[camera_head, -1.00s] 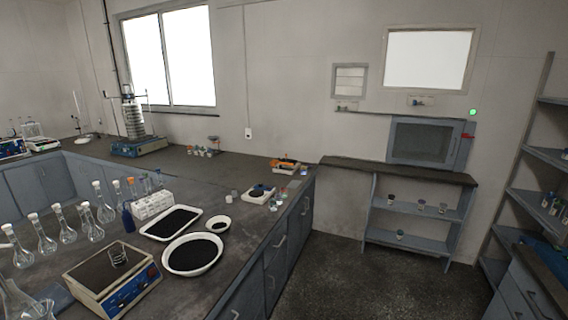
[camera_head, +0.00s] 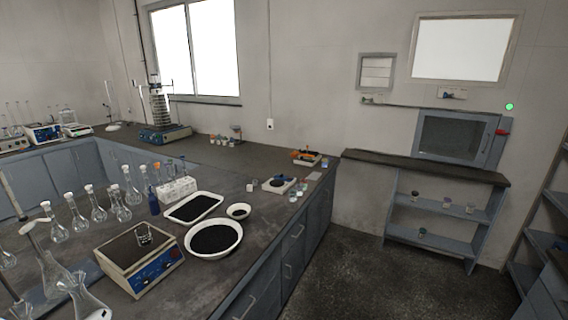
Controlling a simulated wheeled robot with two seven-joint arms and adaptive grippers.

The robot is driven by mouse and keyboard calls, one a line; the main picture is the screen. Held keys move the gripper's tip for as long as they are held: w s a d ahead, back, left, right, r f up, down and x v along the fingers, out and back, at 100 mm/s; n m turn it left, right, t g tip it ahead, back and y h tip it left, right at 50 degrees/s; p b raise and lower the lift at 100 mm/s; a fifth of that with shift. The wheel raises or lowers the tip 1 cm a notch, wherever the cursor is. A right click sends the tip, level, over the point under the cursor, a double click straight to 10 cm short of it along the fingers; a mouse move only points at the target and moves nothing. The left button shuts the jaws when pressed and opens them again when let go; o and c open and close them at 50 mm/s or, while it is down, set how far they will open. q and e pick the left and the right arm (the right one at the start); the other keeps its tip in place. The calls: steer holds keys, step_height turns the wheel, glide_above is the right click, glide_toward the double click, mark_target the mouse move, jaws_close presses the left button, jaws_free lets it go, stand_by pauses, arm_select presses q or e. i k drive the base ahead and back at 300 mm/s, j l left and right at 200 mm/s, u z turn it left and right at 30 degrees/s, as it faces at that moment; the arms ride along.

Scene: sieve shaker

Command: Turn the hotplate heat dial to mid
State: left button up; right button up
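A box-shaped device with a dark flat top and a blue front panel (camera_head: 140,258) stands on the near part of the dark bench. It looks like the hotplate, but I cannot be sure. A small glass vessel (camera_head: 143,237) stands on its top. Small controls show on the panel (camera_head: 160,266), too small to tell which is the heat dial or how it is set. Neither of my grippers is in view.
Flasks (camera_head: 97,205) stand left of the device. A white tray (camera_head: 170,214) and a round white dish (camera_head: 188,254) of dark grains lie to its right. A sieve shaker (camera_head: 165,135) stands at the back. Open floor (camera_head: 350,270) lies right of the bench.

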mark_target(147, 280)
steer(key=u, duration=1.4)
